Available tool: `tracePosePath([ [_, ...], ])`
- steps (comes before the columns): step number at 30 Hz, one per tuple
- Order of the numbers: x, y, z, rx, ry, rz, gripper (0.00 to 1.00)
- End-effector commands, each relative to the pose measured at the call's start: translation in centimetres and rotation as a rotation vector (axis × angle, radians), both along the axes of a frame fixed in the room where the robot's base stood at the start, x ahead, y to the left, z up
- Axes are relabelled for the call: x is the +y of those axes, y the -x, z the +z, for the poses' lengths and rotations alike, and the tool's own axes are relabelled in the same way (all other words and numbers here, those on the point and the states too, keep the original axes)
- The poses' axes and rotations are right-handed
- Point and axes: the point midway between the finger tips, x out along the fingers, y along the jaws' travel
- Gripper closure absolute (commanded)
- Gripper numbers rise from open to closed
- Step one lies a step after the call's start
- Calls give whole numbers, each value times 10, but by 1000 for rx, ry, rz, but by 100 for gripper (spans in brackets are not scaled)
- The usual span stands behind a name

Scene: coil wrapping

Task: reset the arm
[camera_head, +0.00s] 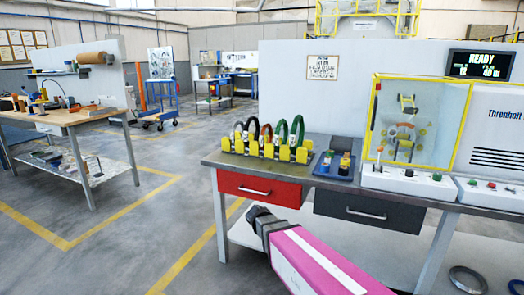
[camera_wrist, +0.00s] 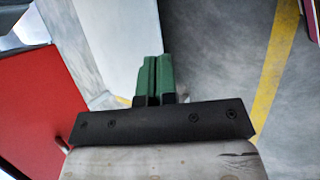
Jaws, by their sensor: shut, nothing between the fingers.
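My arm is the pink link with a white stripe at the lower middle of the head view. It ends in my dark gripper (camera_head: 255,212), in front of the workbench and beside its red drawer. In the wrist view, the green fingers of my gripper (camera_wrist: 153,60) are together, with nothing between them. Below the fingers, the wrist view shows grey floor and a pale lower shelf. The fingertips are too small to make out in the head view.
The workbench (camera_head: 225,160) has a red drawer (camera_head: 260,188) and a dark drawer (camera_head: 365,209). On it stand a yellow rack (camera_head: 265,150) with several coils, a dark tray (camera_head: 325,172) and a yellow-framed machine (camera_head: 376,110). Open floor (camera_head: 120,225) lies to the left.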

Motion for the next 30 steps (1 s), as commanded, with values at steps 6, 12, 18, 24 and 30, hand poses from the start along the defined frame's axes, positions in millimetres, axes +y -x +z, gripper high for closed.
tracePosePath([
  [6,-64,50,-12,-18,-277,-383,100],
  [12,-100,90,-15,-33,-503,-734,100],
  [18,-117,114,-14,-39,-648,-974,100],
  [24,-120,118,-13,-39,-690,-1047,100],
  [30,-120,118,-14,-38,-691,-1045,100],
])
